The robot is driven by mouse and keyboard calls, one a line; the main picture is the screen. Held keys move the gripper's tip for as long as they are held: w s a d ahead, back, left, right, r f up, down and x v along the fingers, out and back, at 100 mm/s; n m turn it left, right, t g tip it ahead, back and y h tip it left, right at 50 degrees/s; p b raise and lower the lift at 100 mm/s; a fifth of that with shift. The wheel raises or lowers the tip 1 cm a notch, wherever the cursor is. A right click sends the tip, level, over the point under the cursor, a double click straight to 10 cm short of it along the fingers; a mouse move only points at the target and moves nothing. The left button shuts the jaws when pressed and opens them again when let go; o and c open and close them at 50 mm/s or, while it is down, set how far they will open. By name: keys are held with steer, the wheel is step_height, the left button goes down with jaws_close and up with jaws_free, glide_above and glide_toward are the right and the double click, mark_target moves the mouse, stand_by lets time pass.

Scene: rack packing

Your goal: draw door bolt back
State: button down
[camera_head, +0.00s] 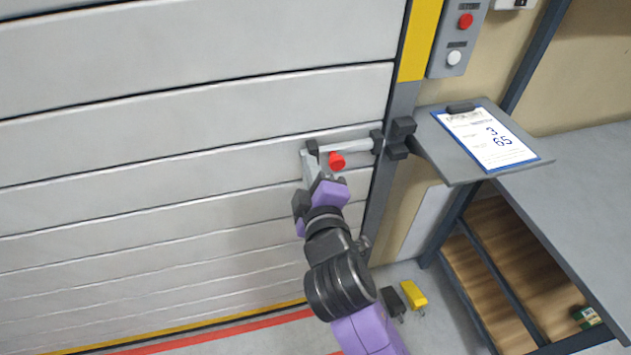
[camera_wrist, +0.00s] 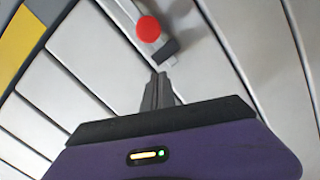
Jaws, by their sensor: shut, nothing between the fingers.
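The door bolt (camera_head: 350,147) is a grey bar lying across a pale slatted door (camera_head: 190,90), with a red knob (camera_head: 337,160) near its left part. Its right end is at dark brackets (camera_head: 401,138) on the door frame. My gripper (camera_head: 308,165) is shut and empty, just left of the red knob and close to the bolt's left bracket. In the wrist view the shut fingers (camera_wrist: 158,92) point toward the dark bracket (camera_wrist: 166,52), with the red knob (camera_wrist: 148,29) just beyond. I cannot tell whether the fingers touch the bolt.
A control box (camera_head: 457,40) with a red and a white button is at the upper right. A clipboard (camera_head: 487,138) lies on a grey shelf (camera_head: 452,165) right of the frame. A workbench (camera_head: 585,190) stands at right. Yellow and dark objects (camera_head: 413,294) are on the floor.

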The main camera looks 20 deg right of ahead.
mark_target(333, 163)
steer(key=shift+w+d+f+p, duration=0.1)
steer(key=shift+d+f, duration=0.2)
steer(key=shift+d, duration=0.3)
steer(key=shift+w+d+f+p, duration=0.15)
steer(key=shift+d+f, duration=0.15)
steer(key=shift+d, duration=0.3)
steer(key=shift+s+d+f+p, duration=0.1)
steer(key=shift+d+f, duration=0.2)
steer(key=shift+d, duration=0.3)
steer(key=shift+d, duration=0.1)
steer(key=shift+d+p, duration=0.6)
steer(key=shift+d, duration=0.1)
steer(key=shift+d+f, duration=0.2)
steer(key=shift+w+a+r, duration=0.1)
steer(key=shift+a, duration=0.05)
